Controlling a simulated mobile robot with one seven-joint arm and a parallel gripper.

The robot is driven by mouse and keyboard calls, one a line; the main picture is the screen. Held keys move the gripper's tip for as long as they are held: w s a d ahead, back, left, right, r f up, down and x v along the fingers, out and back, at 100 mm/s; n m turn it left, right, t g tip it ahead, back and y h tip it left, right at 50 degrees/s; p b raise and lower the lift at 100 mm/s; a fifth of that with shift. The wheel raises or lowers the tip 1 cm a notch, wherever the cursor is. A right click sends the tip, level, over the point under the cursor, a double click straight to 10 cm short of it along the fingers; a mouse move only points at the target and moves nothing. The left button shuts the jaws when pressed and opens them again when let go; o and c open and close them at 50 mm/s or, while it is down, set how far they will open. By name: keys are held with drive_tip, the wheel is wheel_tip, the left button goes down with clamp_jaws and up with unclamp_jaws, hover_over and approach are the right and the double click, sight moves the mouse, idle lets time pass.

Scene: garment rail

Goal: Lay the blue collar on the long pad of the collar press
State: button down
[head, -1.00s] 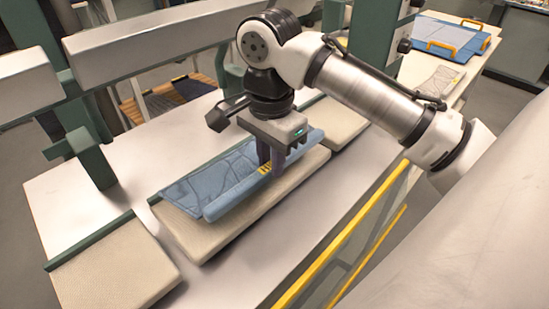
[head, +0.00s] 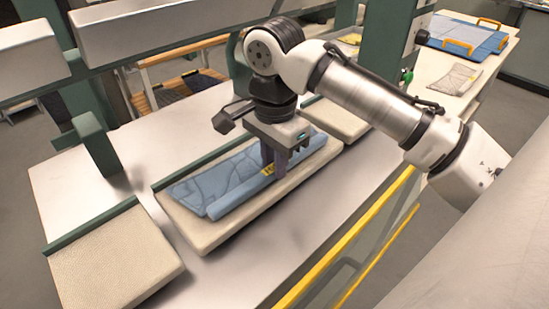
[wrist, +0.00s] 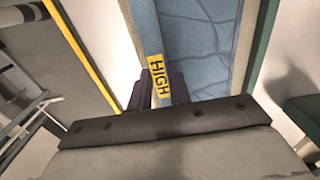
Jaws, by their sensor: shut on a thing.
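The blue collar (head: 222,182) lies lengthwise along the beige long pad (head: 212,234) in the head view, with its rolled edge towards the front. It appears to rest on the pad, with a bare strip showing in front. My gripper (head: 270,168) points down and is shut on the rolled edge near a yellow tag. In the wrist view, the collar (wrist: 203,45) runs away from my gripper (wrist: 162,92), and the tag reading HIGH (wrist: 158,75) sits between the fingers. The fingers hide part of the rolled edge.
Shorter beige pads stand at the left (head: 115,260) and back right (head: 338,118). A white press beam (head: 170,40) hangs behind on green posts. A yellow-edged panel (head: 345,245) stands in front.

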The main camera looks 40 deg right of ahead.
drive_tip(key=shift+f, duration=0.35)
drive_tip(key=c, duration=1.2)
unclamp_jaws()
wheel_tip(320, 180, up, 14)
drive_tip(key=shift+f, duration=0.1)
